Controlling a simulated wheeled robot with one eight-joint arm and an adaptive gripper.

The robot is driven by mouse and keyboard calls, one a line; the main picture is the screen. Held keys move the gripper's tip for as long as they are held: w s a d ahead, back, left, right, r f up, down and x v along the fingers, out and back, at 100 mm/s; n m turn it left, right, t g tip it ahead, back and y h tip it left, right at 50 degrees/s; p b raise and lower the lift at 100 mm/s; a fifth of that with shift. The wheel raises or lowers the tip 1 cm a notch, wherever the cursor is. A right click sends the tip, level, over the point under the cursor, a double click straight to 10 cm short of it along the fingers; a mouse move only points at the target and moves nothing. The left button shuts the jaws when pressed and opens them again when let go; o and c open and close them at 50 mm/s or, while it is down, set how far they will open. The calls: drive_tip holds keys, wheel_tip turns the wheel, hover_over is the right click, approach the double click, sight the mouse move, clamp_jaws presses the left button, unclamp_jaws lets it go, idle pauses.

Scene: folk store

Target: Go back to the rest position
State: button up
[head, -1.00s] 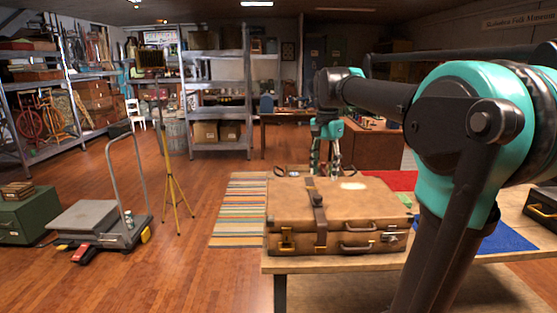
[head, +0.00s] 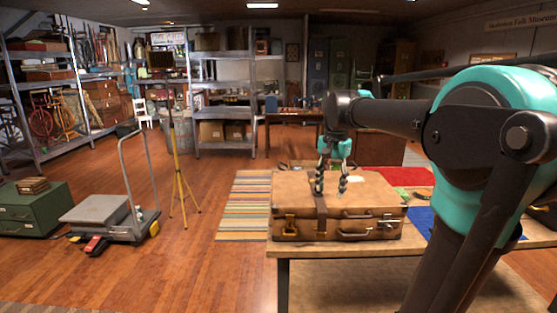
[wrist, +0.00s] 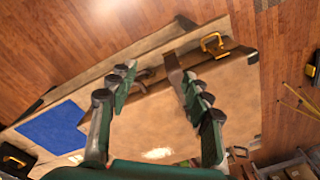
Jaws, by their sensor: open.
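My gripper (head: 331,190) hangs fingers-down over the top of the brown suitcase (head: 360,222) in the head view. Its two jointed fingers are spread apart, with nothing between them. In the wrist view my gripper (wrist: 158,76) is open above the suitcase lid (wrist: 150,125). The closed suitcase lies flat on a wooden table (head: 390,248), with its handle and clasps facing the head camera. I cannot tell whether the fingertips touch the lid.
A blue mat (head: 421,220) and a red mat (head: 405,176) lie on the table. A platform cart (head: 100,212), a yellow tripod (head: 178,185) and a green cabinet (head: 35,210) stand at left. A striped rug (head: 243,205) lies beside the table.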

drive_tip(key=s+d+f+n+t, duration=0.1)
drive_tip(key=s+f+n, duration=0.1)
drive_tip(key=s+f, duration=0.3)
drive_tip(key=s+d+f+n+t, duration=0.1)
drive_tip(key=s+f+n, duration=0.2)
drive_tip(key=f, duration=0.9)
drive_tip(key=s+d+f+n+t, duration=0.1)
drive_tip(key=s+f+n, duration=0.1)
drive_tip(key=s+f, duration=0.7)
drive_tip(key=shift+d+n+t, duration=0.2)
drive_tip(key=shift+n+t, duration=0.1)
drive_tip(key=shift+n, duration=0.1)
